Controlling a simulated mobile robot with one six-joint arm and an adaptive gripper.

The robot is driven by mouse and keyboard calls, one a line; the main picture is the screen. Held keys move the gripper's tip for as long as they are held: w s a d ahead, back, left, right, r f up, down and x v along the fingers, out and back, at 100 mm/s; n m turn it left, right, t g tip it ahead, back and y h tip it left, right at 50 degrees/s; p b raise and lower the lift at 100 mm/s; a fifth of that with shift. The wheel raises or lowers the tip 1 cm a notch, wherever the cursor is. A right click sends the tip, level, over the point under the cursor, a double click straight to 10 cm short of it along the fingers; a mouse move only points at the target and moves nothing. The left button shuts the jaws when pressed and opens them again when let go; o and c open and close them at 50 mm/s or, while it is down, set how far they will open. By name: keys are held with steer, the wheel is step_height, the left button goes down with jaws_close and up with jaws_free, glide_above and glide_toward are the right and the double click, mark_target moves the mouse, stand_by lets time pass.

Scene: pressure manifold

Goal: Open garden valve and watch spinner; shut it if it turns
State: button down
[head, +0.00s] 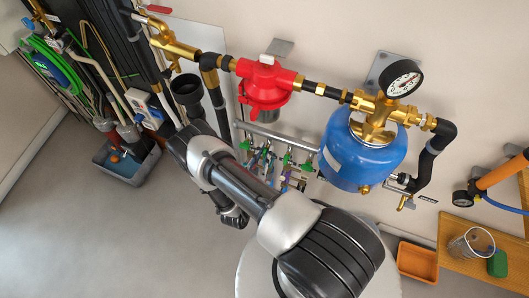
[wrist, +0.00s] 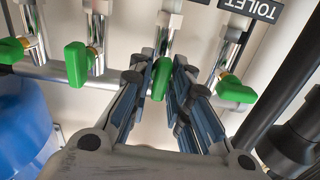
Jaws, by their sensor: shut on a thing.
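In the wrist view, my gripper (wrist: 163,64) is shut on a green valve handle (wrist: 161,80), which stands between its blue-grey finger pads. The handle hangs below a chrome valve stem (wrist: 168,35) on the manifold bar (wrist: 55,70). I cannot read a label for this valve, so I cannot tell whether it is the garden one. In the head view, the manifold (head: 275,138) with several green handles sits below the red regulator; my arm partly blocks it and I cannot make out the gripper there. I cannot identify a spinner in either view.
More green handles flank my gripper, left (wrist: 76,64) and right (wrist: 236,90); a TOILET label (wrist: 253,8) is at upper right. A blue tank (head: 350,150), gauge (head: 401,78), red regulator (head: 266,82) and grey basin (head: 122,172) surround the manifold.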

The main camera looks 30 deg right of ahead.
steer(key=m+p, duration=0.1)
steer(key=m, duration=0.3)
steer(key=shift+m, duration=0.3)
steer(key=m+p, duration=0.1)
steer(key=m, duration=0.3)
steer(key=shift+s+p, duration=0.1)
steer(key=shift+p, duration=0.3)
steer(key=m+p, duration=0.1)
steer(key=m, duration=0.4)
steer(key=shift+d+p, duration=0.1)
steer(key=shift+p, duration=0.2)
steer(key=shift+f+m+p, duration=0.2)
steer(key=shift+m+p, duration=0.55)
steer(key=shift+m, duration=1.15)
steer(key=c, duration=1.7)
jaws_free()
steer(key=shift+o, duration=0.2)
steer(key=shift+s, duration=0.15)
